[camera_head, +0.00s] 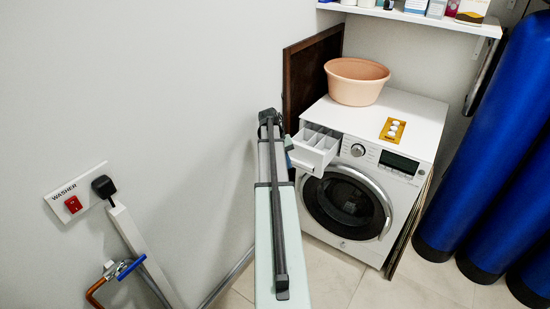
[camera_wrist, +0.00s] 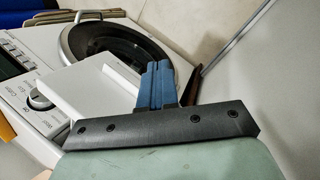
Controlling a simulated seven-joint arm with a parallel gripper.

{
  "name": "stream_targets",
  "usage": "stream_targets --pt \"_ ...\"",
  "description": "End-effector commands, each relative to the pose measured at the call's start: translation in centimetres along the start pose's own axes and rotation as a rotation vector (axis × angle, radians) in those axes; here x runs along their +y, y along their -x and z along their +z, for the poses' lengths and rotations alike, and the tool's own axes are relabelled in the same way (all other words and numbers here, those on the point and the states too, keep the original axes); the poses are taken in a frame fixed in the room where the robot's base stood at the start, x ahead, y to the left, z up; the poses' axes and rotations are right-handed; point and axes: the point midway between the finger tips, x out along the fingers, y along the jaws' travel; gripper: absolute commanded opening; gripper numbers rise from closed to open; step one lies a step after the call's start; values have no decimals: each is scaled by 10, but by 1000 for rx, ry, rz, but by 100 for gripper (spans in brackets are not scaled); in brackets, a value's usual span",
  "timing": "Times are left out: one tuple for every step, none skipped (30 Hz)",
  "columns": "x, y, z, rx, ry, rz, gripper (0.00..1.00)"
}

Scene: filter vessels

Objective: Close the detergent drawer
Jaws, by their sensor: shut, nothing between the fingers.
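The detergent drawer (camera_head: 316,150) is pulled out from the upper left front of the white washing machine (camera_head: 428,114). Its compartments show from above. In the wrist view the drawer's plain white face (camera_wrist: 98,92) lies to the left of my fingers. My gripper (camera_wrist: 157,72) has its blue fingers together with nothing between them. They are close beside the drawer; I cannot tell whether they touch it. In the head view my arm reaches up to the drawer's left side, and my fingertips are not clear there.
The round door (camera_head: 348,202) is below the drawer, shut. A peach basin (camera_head: 356,81) and a yellow packet (camera_head: 393,130) sit on top. A wall is close on the left, with a red washer switch (camera_head: 73,204). Blue cylinders (camera_head: 495,150) stand right. Tiled floor in front is clear.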

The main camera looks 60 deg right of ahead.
Motion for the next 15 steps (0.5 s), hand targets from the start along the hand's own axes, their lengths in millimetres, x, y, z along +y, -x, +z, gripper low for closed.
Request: stream_targets --pt "-2 -6 3 8 30 37 0" --pt "-3 -9 3 12 50 61 0" --pt "-4 -13 4 18 78 96 0" --pt "-4 -16 4 24 103 124 0" --pt "-4 -18 5 28 127 154 0" --pt "-5 -23 5 35 165 198 0" --pt "-6 -26 6 39 197 235 0" --pt "-7 -28 7 45 234 276 0" --pt "-8 -32 8 50 287 335 0" --pt "-9 -35 9 53 333 385 0" --pt "-11 -37 9 57 383 438 0" --pt "-12 -40 10 58 452 511 0" --pt "-14 -40 10 59 506 568 0" --pt "-17 -40 11 58 561 624 0" --pt "-20 -40 11 54 634 700 0"
